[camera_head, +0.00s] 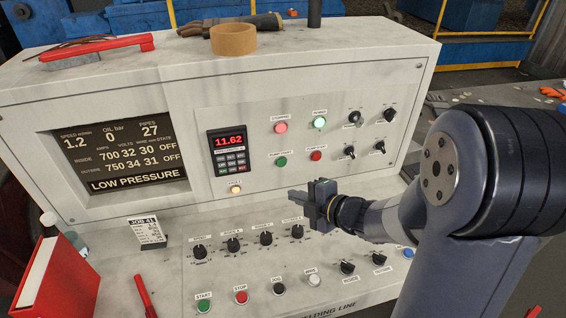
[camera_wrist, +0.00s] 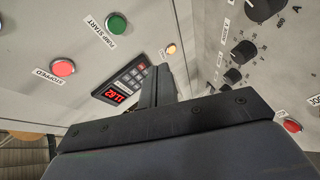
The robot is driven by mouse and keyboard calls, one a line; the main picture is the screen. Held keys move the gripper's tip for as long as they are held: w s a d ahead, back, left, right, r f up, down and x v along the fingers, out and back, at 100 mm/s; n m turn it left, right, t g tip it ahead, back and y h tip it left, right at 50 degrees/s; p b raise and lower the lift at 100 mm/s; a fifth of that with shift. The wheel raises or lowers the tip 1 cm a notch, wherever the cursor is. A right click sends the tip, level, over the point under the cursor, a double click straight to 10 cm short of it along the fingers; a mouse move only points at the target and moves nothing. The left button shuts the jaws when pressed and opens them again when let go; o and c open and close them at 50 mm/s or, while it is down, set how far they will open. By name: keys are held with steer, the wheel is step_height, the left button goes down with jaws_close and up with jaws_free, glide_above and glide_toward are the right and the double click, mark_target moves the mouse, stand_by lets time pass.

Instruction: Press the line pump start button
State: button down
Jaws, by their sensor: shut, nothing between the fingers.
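The green pump start button (camera_head: 282,162) is on the upright face of the white console, below the red STOPPED lamp (camera_head: 281,127) and left of the red pump stop button (camera_head: 316,155). In the wrist view the same green button (camera_wrist: 117,23) shows at the upper left, with its PUMP START label readable. My gripper (camera_head: 293,198) is shut and empty. It hovers over the lower sloping panel, below the green button in the head view and apart from it. Its fingers (camera_wrist: 163,82) point towards the upright face, to one side of the button in the wrist view.
A keypad with a red 11.62 display (camera_head: 230,144) is left of the buttons. Several black knobs (camera_head: 265,238) stand on the sloping panel under my gripper. A screen (camera_head: 120,152) reads LOW PRESSURE. A tape roll (camera_head: 233,40) lies on top. A red binder (camera_head: 48,275) stands at left.

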steer(key=w+a+p, duration=0.1)
steer(key=w+a, duration=0.1)
steer(key=w, duration=0.6)
steer(key=shift+w+a, duration=0.15)
steer(key=shift+a, duration=0.1)
steer(key=shift+w, duration=0.1)
stand_by(1.8)
steer(key=shift+w+a, duration=0.1)
steer(key=shift+w, duration=0.25)
steer(key=shift+w+a, duration=0.1)
steer(key=shift+w, duration=0.25)
stand_by(0.5)
steer(key=shift+s, duration=0.1)
steer(key=shift+s+d, duration=0.25)
steer(key=shift+s, duration=0.45)
steer(key=shift+s, duration=0.1)
steer(key=s, duration=0.2)
steer(key=s+d+b, duration=0.1)
steer(key=s, duration=0.1)
steer(key=shift+s+d, duration=0.15)
steer(key=shift+s, duration=0.15)
